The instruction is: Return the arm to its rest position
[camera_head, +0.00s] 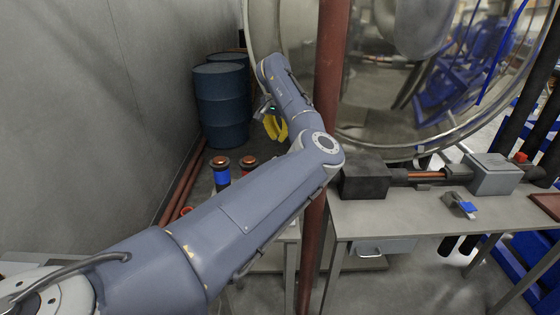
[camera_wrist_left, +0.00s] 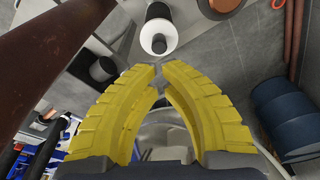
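My left arm (camera_head: 235,218) reaches from the lower left of the head view up to the middle, bent at the elbow. Its forearm points up and away. The yellow fingers of my left gripper (camera_head: 274,126) show partly behind the forearm, in front of the blue barrels. In the left wrist view the fingers of my left gripper (camera_wrist_left: 161,72) bow inward and their tips almost meet. Nothing is held between them. My right arm and gripper are not in view.
A red-brown post (camera_head: 331,75) stands close beside my left elbow. Blue barrels (camera_head: 221,105) stand by the grey wall. A bench (camera_head: 430,212) with dark and grey blocks lies right of the post. Copper-topped cylinders (camera_head: 220,172) stand behind my upper arm. A large round chamber rim (camera_head: 400,155) is behind.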

